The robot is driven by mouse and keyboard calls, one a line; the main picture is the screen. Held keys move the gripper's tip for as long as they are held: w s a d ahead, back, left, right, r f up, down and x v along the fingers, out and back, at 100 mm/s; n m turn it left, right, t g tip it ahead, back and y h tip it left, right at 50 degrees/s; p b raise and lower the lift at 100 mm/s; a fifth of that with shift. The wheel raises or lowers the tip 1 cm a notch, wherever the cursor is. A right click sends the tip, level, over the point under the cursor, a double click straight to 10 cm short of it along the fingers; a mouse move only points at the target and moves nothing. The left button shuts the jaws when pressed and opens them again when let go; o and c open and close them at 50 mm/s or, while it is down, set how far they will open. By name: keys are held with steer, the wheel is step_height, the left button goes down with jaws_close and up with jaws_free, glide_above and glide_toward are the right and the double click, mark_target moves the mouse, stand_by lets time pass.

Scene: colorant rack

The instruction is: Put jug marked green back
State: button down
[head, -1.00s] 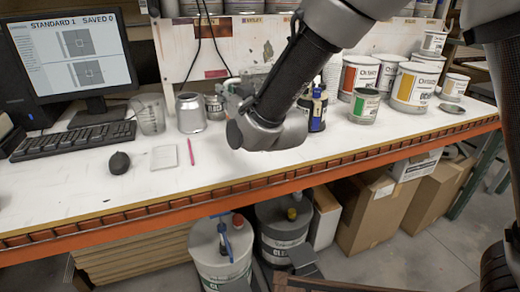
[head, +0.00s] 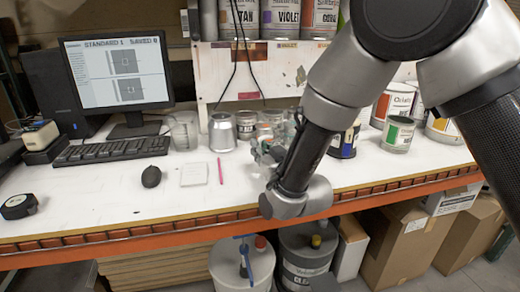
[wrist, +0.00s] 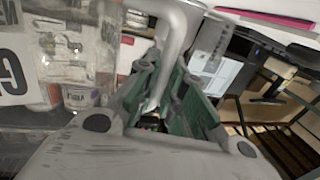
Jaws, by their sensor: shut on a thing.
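My gripper (wrist: 172,98) is shut on the pale handle (wrist: 178,45) of a clear jug (wrist: 88,45), with its green-lined fingers on either side of the handle. The jug body fills the left of the wrist view. A white label (wrist: 14,68) on it carries a large dark letter that looks like a G, partly cut off by the frame edge. In the head view my gripper (head: 268,152) is over the white bench, largely hidden by my own arm, and the jug cannot be made out clearly there.
The white bench (head: 110,200) holds a metal can (head: 222,131), a clear measuring jug (head: 183,131), a keyboard (head: 109,143), a mouse (head: 151,177) and a pink pen (head: 220,171). Paint tins (head: 398,134) stand at the right. Large tins (head: 282,18) line the shelf above.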

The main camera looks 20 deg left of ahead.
steer(key=c, duration=1.5)
jaws_free()
steer(key=shift+f, duration=0.1)
steer(key=v, duration=0.8)
steer(key=shift+a, duration=0.15)
steer(key=shift+s, duration=0.1)
